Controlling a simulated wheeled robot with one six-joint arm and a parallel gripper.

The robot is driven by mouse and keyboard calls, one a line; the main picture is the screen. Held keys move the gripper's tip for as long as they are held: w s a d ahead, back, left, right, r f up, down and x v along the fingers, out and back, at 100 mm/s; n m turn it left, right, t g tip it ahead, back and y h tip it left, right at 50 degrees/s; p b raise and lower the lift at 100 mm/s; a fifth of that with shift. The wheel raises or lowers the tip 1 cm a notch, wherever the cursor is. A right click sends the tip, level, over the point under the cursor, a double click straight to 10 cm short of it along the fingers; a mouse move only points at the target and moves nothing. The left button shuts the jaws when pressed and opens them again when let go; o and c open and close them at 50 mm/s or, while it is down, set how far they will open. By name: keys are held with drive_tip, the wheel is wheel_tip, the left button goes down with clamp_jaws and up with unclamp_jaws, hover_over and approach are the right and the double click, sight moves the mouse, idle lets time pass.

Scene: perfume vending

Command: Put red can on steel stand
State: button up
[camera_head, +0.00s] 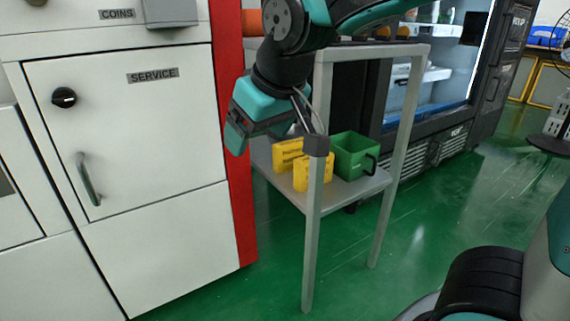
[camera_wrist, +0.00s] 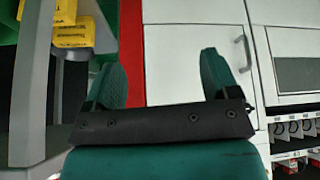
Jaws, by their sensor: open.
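A grey steel stand (camera_head: 312,225) with a low shelf stands right of the white machine in the head view. Its grey frame also shows at the left of the wrist view (camera_wrist: 33,105). My gripper (camera_head: 240,132) hangs between the machine's red edge and the stand, near the stand's front post. In the wrist view, the two teal fingers of my gripper (camera_wrist: 160,78) are spread wide with nothing between them. I cannot make out a red can in either view.
Yellow boxes (camera_head: 313,172) and a green bin (camera_head: 351,155) sit on the stand's shelf. The white machine (camera_head: 130,130) has a service door with a handle (camera_head: 88,178). A dark glass-fronted cabinet (camera_head: 440,150) stands behind. Green floor (camera_head: 430,225) is clear right of the stand.

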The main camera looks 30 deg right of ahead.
drive_tip(key=s+a+f+n+g+y, duration=0.1)
drive_tip(key=s+f, duration=0.3)
drive_tip(key=s, duration=0.4)
drive_tip(key=s+a+f+n+g+y, duration=0.2)
drive_tip(key=s+a+f+n+g, duration=0.1)
drive_tip(key=s, duration=0.5)
drive_tip(key=shift+s+a+f+g, duration=0.35)
drive_tip(key=shift+s+a+g, duration=0.05)
drive_tip(key=shift+a+g, duration=0.4)
drive_tip(key=shift+r, duration=0.1)
